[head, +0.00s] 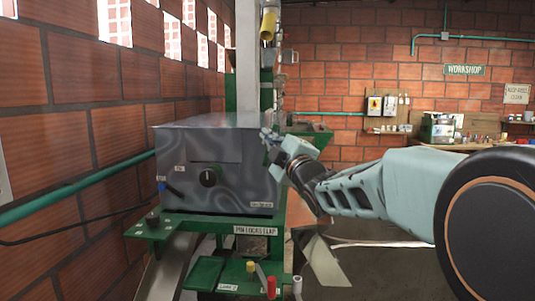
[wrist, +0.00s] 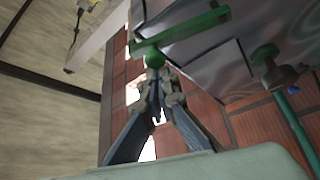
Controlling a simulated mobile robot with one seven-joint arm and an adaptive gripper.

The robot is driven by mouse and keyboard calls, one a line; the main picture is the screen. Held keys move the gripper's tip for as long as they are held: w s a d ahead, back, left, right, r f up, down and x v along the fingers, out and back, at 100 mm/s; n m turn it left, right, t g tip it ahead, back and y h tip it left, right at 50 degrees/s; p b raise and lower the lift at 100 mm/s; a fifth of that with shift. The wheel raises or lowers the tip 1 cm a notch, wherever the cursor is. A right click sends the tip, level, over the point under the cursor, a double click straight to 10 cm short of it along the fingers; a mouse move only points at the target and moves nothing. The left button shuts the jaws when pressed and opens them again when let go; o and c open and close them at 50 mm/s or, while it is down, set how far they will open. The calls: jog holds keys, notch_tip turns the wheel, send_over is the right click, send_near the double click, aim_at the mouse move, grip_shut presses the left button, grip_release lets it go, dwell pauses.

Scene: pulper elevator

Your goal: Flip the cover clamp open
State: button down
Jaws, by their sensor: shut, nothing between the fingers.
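My gripper (head: 268,137) is at the box's upper right corner in the head view. In the wrist view my gripper (wrist: 157,92) has its fingertips together and holds nothing. A green bar (wrist: 195,27) with a rounded end, perhaps the cover clamp, lies just beyond the fingertips, along the grey metal. I cannot tell whether the fingertips touch it. The clamp cannot be made out for sure in the head view.
A green shelf (head: 205,273) with red and yellow knobs juts out below the box. A green pipe (head: 75,190) runs along the left brick wall. A workbench (head: 470,146) stands at the back right. A dark knob on a green part (wrist: 265,55) shows in the wrist view.

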jog(key=d+f+m+t+h+b, duration=0.1)
jog(key=m+b, duration=0.2)
jog(key=b, duration=0.2)
jog(key=d+f+m+t+h+b, duration=0.1)
jog(key=d+m+b, duration=0.1)
jog(key=b, duration=0.4)
jog(key=d+f+m+t+h+b, duration=0.1)
jog(key=d+m+t+b, duration=0.1)
jog(key=m+b, duration=0.2)
jog(key=shift+b, duration=0.8)
jog(key=shift+d, duration=0.15)
